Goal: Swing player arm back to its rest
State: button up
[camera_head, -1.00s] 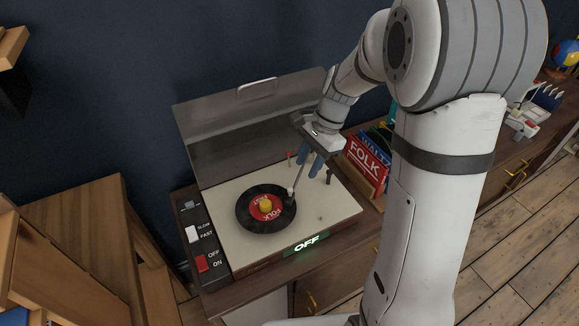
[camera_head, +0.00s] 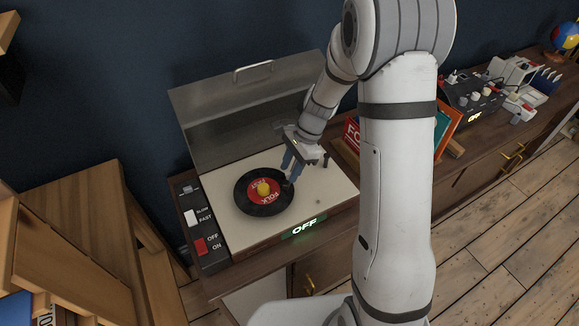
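The record player (camera_head: 236,236) stands on a low cabinet with its grey see-through lid (camera_head: 240,110) raised. A black record (camera_head: 247,204) with a red FOLK label lies on its platter. The player arm's dark head (camera_head: 287,185) is over the record's right edge; the rest of the arm is mostly hidden by my gripper. My gripper (camera_head: 291,173) points down at the record's right edge, its two blue fingers apart and close around or beside the player arm; which of these is unclear. A small dark post (camera_head: 325,160), perhaps the arm's rest, stands to the right.
The control strip (camera_head: 205,233) with a red OFF/ON switch (camera_head: 200,246) is at the player's left. A green OFF display (camera_head: 304,229) glows at the front. Books (camera_head: 443,130) stand to the right, partly behind my arm. The deck's front right is clear.

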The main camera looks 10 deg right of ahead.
jog(key=shift+c, duration=0.2)
grip_shut()
